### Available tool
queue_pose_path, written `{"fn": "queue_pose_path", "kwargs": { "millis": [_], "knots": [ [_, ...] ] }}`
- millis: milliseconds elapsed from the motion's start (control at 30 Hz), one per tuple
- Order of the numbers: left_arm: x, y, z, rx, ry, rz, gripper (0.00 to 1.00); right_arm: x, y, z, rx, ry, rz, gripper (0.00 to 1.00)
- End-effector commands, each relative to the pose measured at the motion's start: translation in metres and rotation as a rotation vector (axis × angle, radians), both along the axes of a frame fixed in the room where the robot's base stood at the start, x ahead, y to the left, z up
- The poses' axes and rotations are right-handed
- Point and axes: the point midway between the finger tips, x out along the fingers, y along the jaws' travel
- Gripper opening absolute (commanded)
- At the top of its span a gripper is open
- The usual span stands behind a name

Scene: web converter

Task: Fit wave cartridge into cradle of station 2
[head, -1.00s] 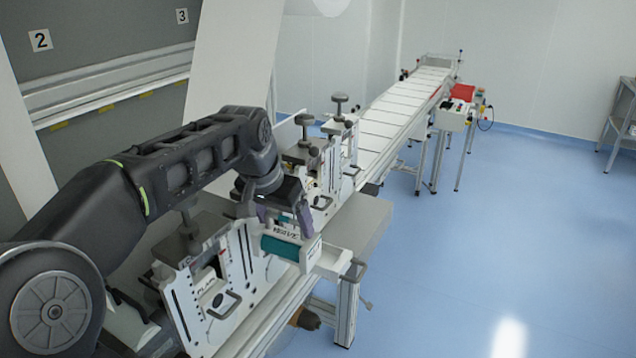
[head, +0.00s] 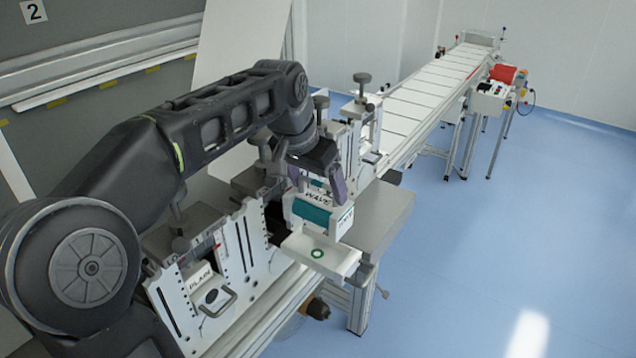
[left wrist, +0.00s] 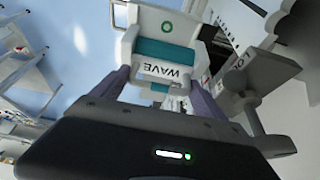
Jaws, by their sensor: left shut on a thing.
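The wave cartridge (head: 328,207) is a white block marked WAVE with a teal band. My left gripper (head: 318,187) is shut on it, from above in the head view. In the left wrist view the cartridge (left wrist: 167,70) sits between my purple fingers (left wrist: 160,90). A white cradle tray with a green ring (head: 345,262) juts out just below and in front of the cartridge. The tray also shows in the left wrist view (left wrist: 183,30). The cartridge stands at the tray's inner end; whether it touches the tray is unclear. My right gripper is out of view.
A station with a cartridge marked PLAIN (head: 200,278) stands at the near left. More white station plates with dark knobs (head: 362,78) stand behind my gripper. A long conveyor (head: 430,85) runs to the back right. A wall sign reads 2 (head: 34,11). The blue floor at right is clear.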

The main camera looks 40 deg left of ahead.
Motion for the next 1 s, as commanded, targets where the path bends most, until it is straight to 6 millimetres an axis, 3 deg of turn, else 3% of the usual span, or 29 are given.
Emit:
{"fn": "queue_pose_path", "kwargs": {
  "millis": [167, 700, 1000],
  "knots": [
    [-0.001, 0.0, -0.006, -0.002, -0.002, -0.003, 0.1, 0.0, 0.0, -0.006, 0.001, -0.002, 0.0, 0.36],
    [-0.001, 0.0, -0.051, -0.002, -0.001, -0.002, 0.1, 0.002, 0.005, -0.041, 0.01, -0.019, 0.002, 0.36],
    [-0.001, 0.0, -0.057, -0.002, -0.002, -0.002, 0.1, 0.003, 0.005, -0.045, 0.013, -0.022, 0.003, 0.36]
  ]
}}
